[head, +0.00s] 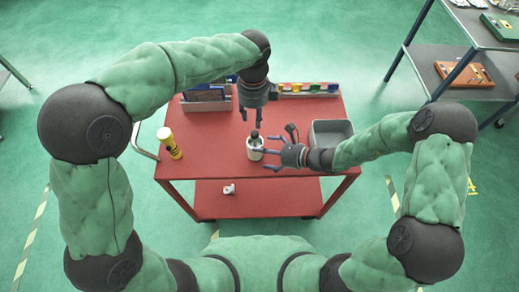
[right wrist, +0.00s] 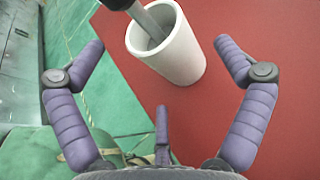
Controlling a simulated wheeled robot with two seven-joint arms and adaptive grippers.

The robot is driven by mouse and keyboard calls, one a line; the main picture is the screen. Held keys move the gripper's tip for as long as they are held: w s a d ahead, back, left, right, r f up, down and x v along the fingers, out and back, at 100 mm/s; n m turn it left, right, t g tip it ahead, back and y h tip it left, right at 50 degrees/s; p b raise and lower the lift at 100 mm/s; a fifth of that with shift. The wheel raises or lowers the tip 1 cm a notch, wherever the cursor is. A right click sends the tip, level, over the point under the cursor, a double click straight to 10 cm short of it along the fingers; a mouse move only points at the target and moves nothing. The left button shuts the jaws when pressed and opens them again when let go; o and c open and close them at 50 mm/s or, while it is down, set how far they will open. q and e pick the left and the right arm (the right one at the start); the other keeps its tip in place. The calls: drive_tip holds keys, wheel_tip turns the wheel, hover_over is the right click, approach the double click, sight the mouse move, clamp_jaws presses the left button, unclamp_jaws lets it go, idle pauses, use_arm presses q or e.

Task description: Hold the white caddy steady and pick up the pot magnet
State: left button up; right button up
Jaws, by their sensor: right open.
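The white caddy (head: 255,153) is a small upright cup near the front middle of the red cart top. It also shows in the right wrist view (right wrist: 185,52). A grey rod-like tool (right wrist: 149,22) stands in it, leaning to one side. Its dark top (head: 255,134) rises above the rim. I cannot tell surely whether this is the pot magnet. My left gripper (head: 254,121) points down above the dark top, its fingers apart and empty. My right gripper (head: 271,154) is open just right of the caddy, fingers toward it, apparently not touching.
A dark item (head: 291,131) is behind my right gripper. A small white part (head: 229,189) lies on the lower shelf.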

sight(253, 156)
drive_tip(key=shift+x, duration=1.3)
drive_tip(key=c, duration=1.3)
use_arm(q)
drive_tip(key=shift+o, duration=1.3)
drive_tip(key=f+n, duration=0.1)
drive_tip(key=n, duration=0.1)
drive_tip(key=f+n, duration=0.3)
drive_tip(key=n, duration=0.1)
drive_tip(key=shift+w+d+f+n, duration=0.1)
drive_tip(key=shift+w+f+n, duration=0.2)
drive_tip(key=shift+w, duration=0.1)
use_arm(e)
drive_tip(key=shift+s+f, duration=0.1)
use_arm(q)
drive_tip(key=shift+s+a+f, duration=0.1)
drive_tip(key=shift+s+f, duration=0.05)
drive_tip(key=shift+f, duration=1.15)
drive_tip(key=shift+s+a+f, duration=0.1)
drive_tip(key=shift+f, duration=1.2)
